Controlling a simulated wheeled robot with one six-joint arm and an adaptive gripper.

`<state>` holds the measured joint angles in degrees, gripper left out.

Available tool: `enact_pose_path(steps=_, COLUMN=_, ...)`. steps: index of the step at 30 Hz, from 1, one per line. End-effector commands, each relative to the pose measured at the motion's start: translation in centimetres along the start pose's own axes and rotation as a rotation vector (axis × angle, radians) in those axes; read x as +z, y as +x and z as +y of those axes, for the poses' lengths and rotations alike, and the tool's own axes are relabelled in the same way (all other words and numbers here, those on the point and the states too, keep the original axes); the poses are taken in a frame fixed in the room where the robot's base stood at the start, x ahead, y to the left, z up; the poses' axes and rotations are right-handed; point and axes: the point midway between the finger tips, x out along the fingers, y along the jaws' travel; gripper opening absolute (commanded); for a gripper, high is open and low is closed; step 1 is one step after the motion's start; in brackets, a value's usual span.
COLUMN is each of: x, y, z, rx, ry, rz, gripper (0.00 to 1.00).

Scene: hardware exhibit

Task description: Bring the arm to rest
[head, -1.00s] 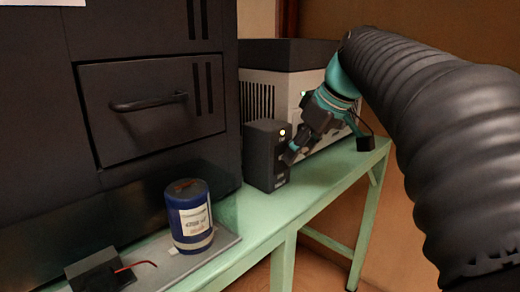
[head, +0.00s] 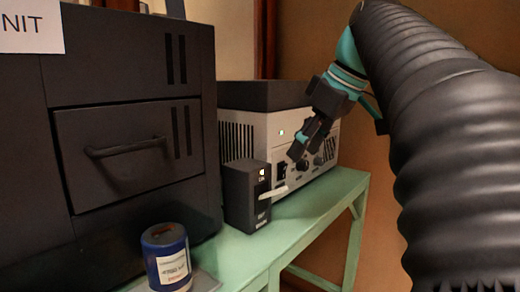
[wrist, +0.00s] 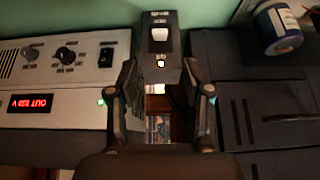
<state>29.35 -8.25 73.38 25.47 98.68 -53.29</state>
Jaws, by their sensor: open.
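My arm is a black ribbed sleeve with a teal wrist, reaching in from the right of the head view. My gripper (head: 299,146) is open and empty, tilted down in front of the grey bench unit and above and right of a small black box (head: 240,197). In the wrist view the open fingers of my gripper (wrist: 160,72) frame the near end of that box (wrist: 161,20). The box bears a white switch (wrist: 159,34) and a small pale light. I cannot tell the exact gap between fingers and box.
The grey bench unit (head: 240,123) has knobs and, in the wrist view, a red display (wrist: 30,103). A large dark cabinet (head: 130,175) with a handled drawer stands left. A blue labelled can (head: 164,250) sits before it. The green table (head: 310,220) is bare at right.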

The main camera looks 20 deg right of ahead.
Motion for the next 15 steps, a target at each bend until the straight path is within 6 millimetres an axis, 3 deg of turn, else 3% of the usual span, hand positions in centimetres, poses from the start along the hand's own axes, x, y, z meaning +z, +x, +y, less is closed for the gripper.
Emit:
enact_pose_path(steps=10, x=0.1, y=0.2, z=-0.1, rx=0.001, ry=0.004, rz=-0.001, gripper=0.5)
enact_pose_path(steps=15, x=0.9, y=2.3, z=-1.8, rx=0.018, ry=0.07, rz=-0.017, gripper=0.5)
